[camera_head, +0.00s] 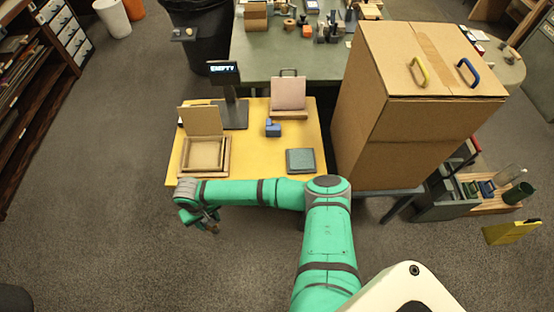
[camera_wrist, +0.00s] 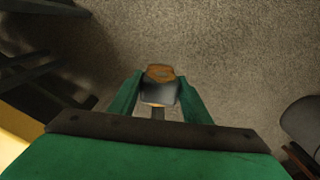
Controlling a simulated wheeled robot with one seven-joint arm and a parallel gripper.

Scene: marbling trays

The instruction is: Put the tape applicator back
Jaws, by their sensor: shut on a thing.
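My gripper (camera_head: 205,222) hangs over the floor, in front of the yellow table's near left corner. In the wrist view the gripper (camera_wrist: 160,82) is shut on a small grey thing with an orange-brown top (camera_wrist: 159,92), which looks like the tape applicator. Its lower part is hidden by my gripper. In the head view it is too small to make out clearly. The yellow table (camera_head: 255,125) holds an open cardboard box (camera_head: 220,162), a small blue thing (camera_head: 272,129) and a dark grey-green block (camera_head: 300,160).
A tall cardboard box (camera_head: 400,110) with yellow and blue handles stands right of the yellow table. A small screen (camera_head: 224,70) reading "EMPTY" stands at its back left. A green table (camera_head: 285,60) with many small things is behind. The floor (camera_head: 100,190) at left is clear.

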